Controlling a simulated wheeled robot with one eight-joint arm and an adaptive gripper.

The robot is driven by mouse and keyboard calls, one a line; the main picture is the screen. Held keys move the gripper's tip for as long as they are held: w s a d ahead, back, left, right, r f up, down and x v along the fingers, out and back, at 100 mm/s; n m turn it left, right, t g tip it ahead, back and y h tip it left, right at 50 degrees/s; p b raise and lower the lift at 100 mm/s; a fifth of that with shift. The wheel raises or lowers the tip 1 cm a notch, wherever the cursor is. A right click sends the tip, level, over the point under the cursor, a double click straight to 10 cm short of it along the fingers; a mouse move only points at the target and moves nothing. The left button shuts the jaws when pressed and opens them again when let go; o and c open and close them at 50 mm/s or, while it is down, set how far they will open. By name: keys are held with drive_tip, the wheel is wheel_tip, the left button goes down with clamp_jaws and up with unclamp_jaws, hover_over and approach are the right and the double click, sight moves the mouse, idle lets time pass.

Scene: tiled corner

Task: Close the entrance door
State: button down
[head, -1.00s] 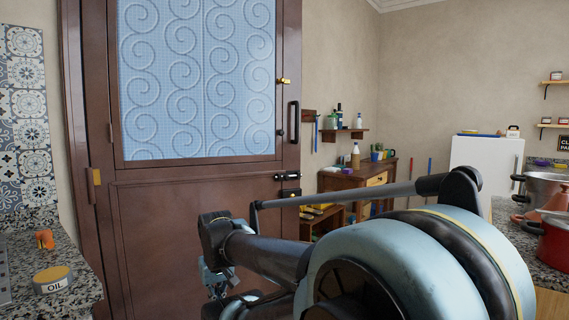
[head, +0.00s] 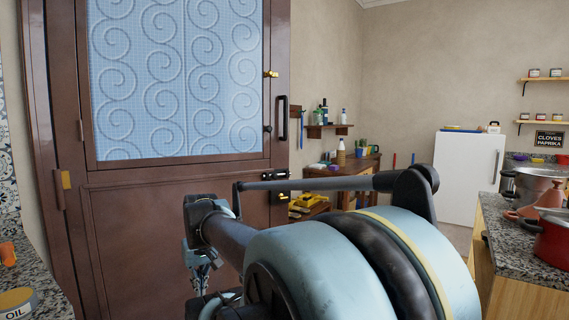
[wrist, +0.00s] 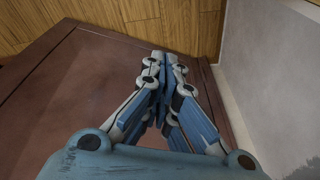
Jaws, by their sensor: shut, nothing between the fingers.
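The entrance door (head: 180,235) fills the left of the head view. It is brown with a blue spiral-patterned glass panel (head: 180,80). Hinges show on its left side; a black pull handle (head: 281,122) and latches (head: 280,187) are at its right edge. No frame post shows beside that right edge, and I cannot tell exactly how far the door stands open. My gripper (wrist: 164,62) is shut and empty, in front of a brown panelled surface (wrist: 85,90), apparently the door's lower part. Contact with it cannot be told. In the head view my arm partly hides the gripper.
A granite counter (head: 40,270) with an oil tin (head: 17,302) is at the lower left. A wooden side table (head: 345,172) and a white fridge (head: 465,178) stand behind. A counter with pots (head: 525,185) is at right. The wrist view shows wooden floor (wrist: 120,12) and a pale wall (wrist: 270,70).

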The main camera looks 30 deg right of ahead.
drive_tip(key=w+d+r+t+y, duration=0.1)
drive_tip(key=w+d+r+t, duration=0.1)
drive_tip(key=w+d+r, duration=0.7)
drive_tip(key=w+d+r+t, duration=0.1)
drive_tip(key=w+d+r, duration=0.7)
drive_tip(key=r, duration=0.4)
drive_tip(key=d+r+t+h, duration=0.1)
drive_tip(key=d+r, duration=0.3)
drive_tip(key=d, duration=0.6)
drive_tip(key=d+r+m+t, duration=0.1)
drive_tip(key=d+r+t, duration=0.1)
drive_tip(key=d+r, duration=0.5)
drive_tip(key=d+r+t+h, duration=0.1)
drive_tip(key=d+r, duration=0.1)
drive_tip(key=d, duration=1)
approach(282, 165)
wheel_tip(282, 165, down, 4)
drive_tip(key=shift+w+r, duration=0.15)
drive_tip(key=shift+w, duration=1.05)
drive_tip(key=shift+w+d, duration=0.1)
drive_tip(key=shift+w, duration=0.4)
drive_tip(key=shift+w, duration=0.1)
